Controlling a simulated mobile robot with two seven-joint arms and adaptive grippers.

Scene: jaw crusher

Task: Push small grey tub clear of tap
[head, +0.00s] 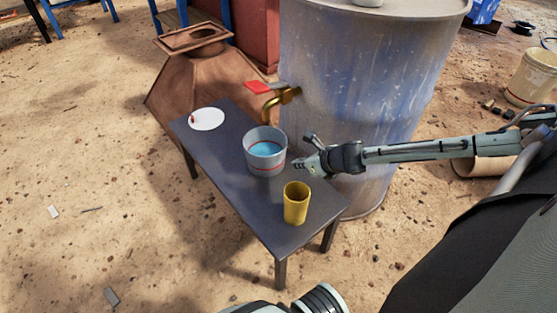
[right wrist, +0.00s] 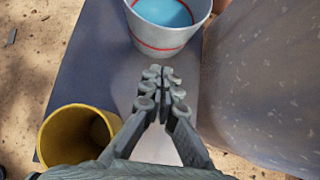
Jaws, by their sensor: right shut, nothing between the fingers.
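The small grey tub (head: 265,160), with a red stripe and blue liquid inside, stands upright on a dark low table (head: 213,158). The brass tap (head: 280,102) with a red handle juts from the big blue-grey drum, its spout just above and behind the tub. My right gripper (head: 298,165) is shut and empty, just right of the tub in the head view. In the right wrist view the shut fingertips (right wrist: 160,78) point at the near side of the tub (right wrist: 166,40), with a small apparent gap. The left gripper is not clearly seen; a white and black part of mine shows at the bottom edge.
A yellow cup (head: 296,204) stands on the table near my right gripper, also close in the right wrist view (right wrist: 78,135). A white disc (head: 206,119) lies at the table's far left end. The drum (head: 350,90) stands close behind the table. Bare tabletop lies left of the tub.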

